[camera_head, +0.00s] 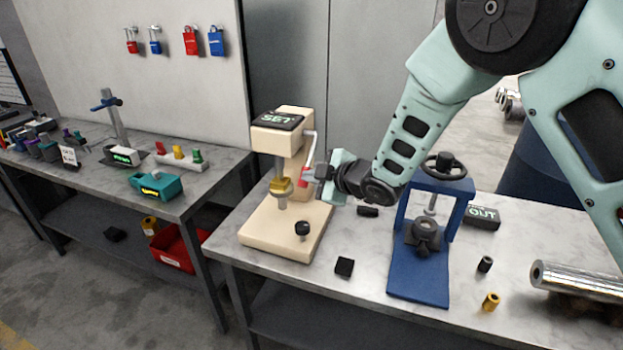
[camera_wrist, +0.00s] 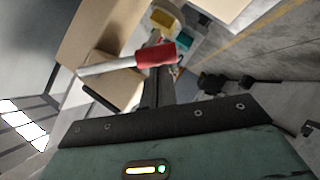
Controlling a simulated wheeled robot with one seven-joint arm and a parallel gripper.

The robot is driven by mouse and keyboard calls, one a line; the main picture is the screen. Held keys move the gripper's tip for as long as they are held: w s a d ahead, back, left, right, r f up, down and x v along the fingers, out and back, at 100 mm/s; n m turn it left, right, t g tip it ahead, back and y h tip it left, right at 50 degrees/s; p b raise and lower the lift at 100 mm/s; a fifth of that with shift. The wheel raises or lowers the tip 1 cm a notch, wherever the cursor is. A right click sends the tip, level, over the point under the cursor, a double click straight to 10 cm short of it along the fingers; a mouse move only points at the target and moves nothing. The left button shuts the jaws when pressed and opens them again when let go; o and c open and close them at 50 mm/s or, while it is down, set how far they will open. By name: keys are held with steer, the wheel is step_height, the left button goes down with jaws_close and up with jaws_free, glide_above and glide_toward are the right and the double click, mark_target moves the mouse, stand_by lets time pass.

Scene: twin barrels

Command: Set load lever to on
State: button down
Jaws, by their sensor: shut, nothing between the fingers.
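A cream press (camera_head: 275,218) stands on the right-hand table with a sign reading SET on its top. A metal lever with a red grip (camera_head: 304,176) hangs down at its right side; I see no label naming it the load lever. My gripper (camera_head: 317,172) is shut and empty, right beside the red grip. In the wrist view the lever's red grip (camera_wrist: 156,54) and pale rod (camera_wrist: 106,67) lie across, just beyond my shut fingers (camera_wrist: 157,84). I cannot tell whether they touch the grip.
A blue press (camera_head: 420,275) with a handwheel stands right of the cream press, with an OUT sign (camera_head: 482,217) behind it. A black block (camera_head: 344,267), a brass piece (camera_head: 491,302) and a metal cylinder (camera_head: 575,280) lie nearby. Another table (camera_head: 205,190) stands left.

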steer(key=b, duration=0.1)
steer(key=w+f+b, duration=0.1)
steer(key=b, duration=0.1)
steer(key=f+b, duration=0.1)
steer(key=b, duration=0.1)
steer(key=shift+w+d+f+n+t, duration=0.15)
steer(key=shift+d+f+n+t, duration=0.15)
steer(key=shift+n, duration=0.1)
steer(key=shift+a+r, duration=0.1)
steer(key=shift+r, duration=0.05)
